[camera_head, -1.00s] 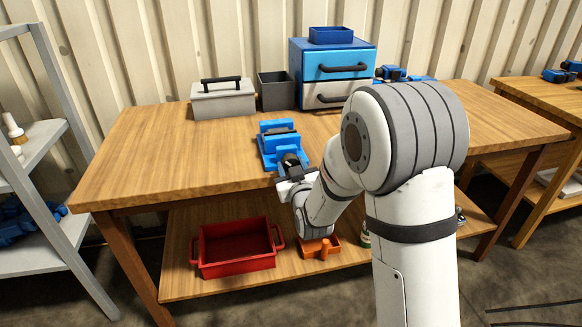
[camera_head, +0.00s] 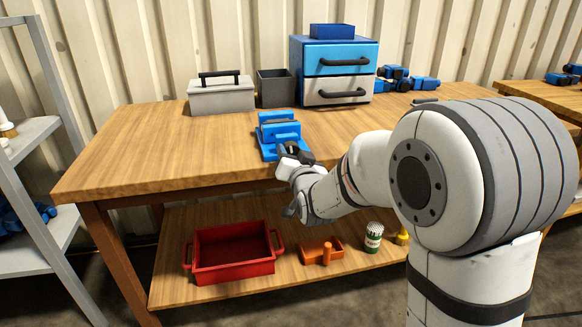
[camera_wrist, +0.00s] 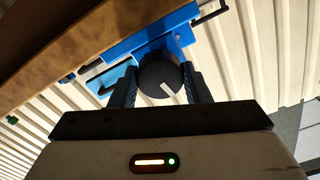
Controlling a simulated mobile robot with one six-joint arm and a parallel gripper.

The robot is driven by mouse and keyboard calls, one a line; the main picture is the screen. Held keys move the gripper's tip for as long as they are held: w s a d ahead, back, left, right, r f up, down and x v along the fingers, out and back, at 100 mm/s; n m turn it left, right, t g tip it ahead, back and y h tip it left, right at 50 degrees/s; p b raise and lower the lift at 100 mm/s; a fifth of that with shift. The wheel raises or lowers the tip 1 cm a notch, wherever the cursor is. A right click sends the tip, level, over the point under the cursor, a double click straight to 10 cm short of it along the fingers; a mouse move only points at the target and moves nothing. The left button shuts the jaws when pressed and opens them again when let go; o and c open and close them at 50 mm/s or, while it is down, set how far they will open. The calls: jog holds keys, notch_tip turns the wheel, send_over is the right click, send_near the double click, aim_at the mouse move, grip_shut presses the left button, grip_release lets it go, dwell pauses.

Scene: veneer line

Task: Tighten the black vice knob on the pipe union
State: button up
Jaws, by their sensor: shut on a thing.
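The blue vice (camera_head: 280,134) stands on the workbench near its front edge; it also shows in the wrist view (camera_wrist: 135,42). The black vice knob (camera_wrist: 160,74) faces the wrist camera and has a pale mark on its face. My gripper (camera_head: 291,153) reaches the knob from the front edge of the bench. In the wrist view, its two dark fingers (camera_wrist: 162,90) lie on either side of the knob, shut on it. I cannot make out the pipe union in the vice clearly; the jaws and my gripper partly hide it.
A grey toolbox (camera_head: 222,97), a dark bin (camera_head: 275,88) and a blue drawer cabinet (camera_head: 334,71) stand at the back of the workbench (camera_head: 130,155). A red crate (camera_head: 232,270), an orange caddy (camera_head: 313,254) and a green can (camera_head: 373,238) are on the lower shelf. The bench's left side is clear.

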jog(key=shift+f+m+b, duration=0.1)
jog(key=shift+m+b, duration=0.85)
jog(key=shift+m, duration=0.05)
jog(key=o, duration=1)
jog(key=v, duration=0.7)
jog(key=shift+s+p, duration=0.3)
jog(key=shift+s, duration=0.1)
jog(key=shift+d, duration=0.1)
